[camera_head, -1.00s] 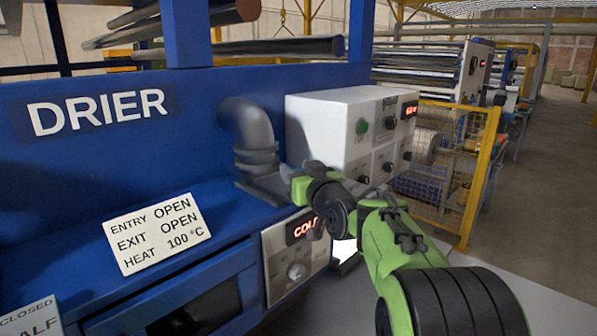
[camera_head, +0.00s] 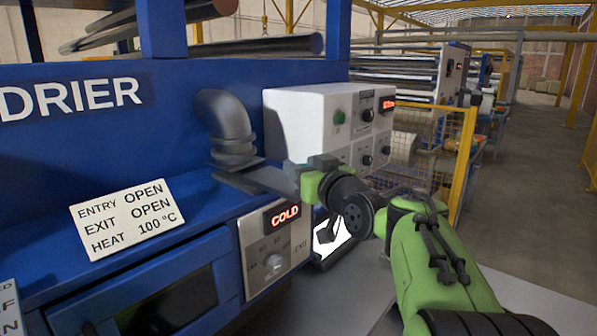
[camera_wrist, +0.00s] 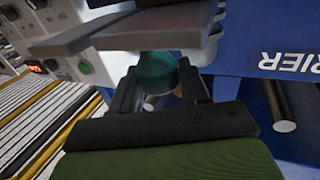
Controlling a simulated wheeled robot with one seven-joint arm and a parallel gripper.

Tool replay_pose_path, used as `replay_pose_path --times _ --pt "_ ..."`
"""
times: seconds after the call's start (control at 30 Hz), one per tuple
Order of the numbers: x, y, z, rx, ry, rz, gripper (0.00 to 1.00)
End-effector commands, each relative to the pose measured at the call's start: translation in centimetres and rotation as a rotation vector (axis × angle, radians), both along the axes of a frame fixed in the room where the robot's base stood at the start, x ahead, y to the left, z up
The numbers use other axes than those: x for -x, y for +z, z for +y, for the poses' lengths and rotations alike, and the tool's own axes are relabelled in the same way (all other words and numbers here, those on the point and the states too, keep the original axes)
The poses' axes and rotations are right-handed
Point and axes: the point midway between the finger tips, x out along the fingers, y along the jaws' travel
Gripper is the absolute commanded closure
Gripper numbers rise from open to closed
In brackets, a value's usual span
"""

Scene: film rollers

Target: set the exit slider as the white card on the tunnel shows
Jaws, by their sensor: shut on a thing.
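The white card (camera_head: 122,218) on the blue drier tunnel reads ENTRY OPEN, EXIT OPEN, HEAT 100 °C. The exit slider, a flat grey plate (camera_head: 262,181), sticks out to the right below the grey elbow duct (camera_head: 228,125). My gripper (camera_head: 307,178) is at the plate's outer end. In the wrist view the plate (camera_wrist: 120,32) crosses the top, and my gripper (camera_wrist: 158,85) is shut on a teal round knob (camera_wrist: 155,72) beside it. The knob is hidden in the head view, and I cannot read any slider mark.
A white control box (camera_head: 300,120) with knobs and a green button stands just behind my gripper. A lower panel (camera_head: 272,248) shows COLD above a knob. A yellow mesh guard (camera_head: 430,150) stands to the right. Open floor lies beyond it at the far right.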

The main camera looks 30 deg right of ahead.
Motion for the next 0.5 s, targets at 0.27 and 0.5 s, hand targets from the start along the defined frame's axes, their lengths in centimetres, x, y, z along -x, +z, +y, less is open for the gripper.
replay_pose_path --times 0.27,0.5 --pt "-0.01 -0.19 -0.13 -0.001 -0.003 0.007 0.35" --pt "-0.01 -0.11 -0.05 -0.001 -0.001 0.005 0.35"
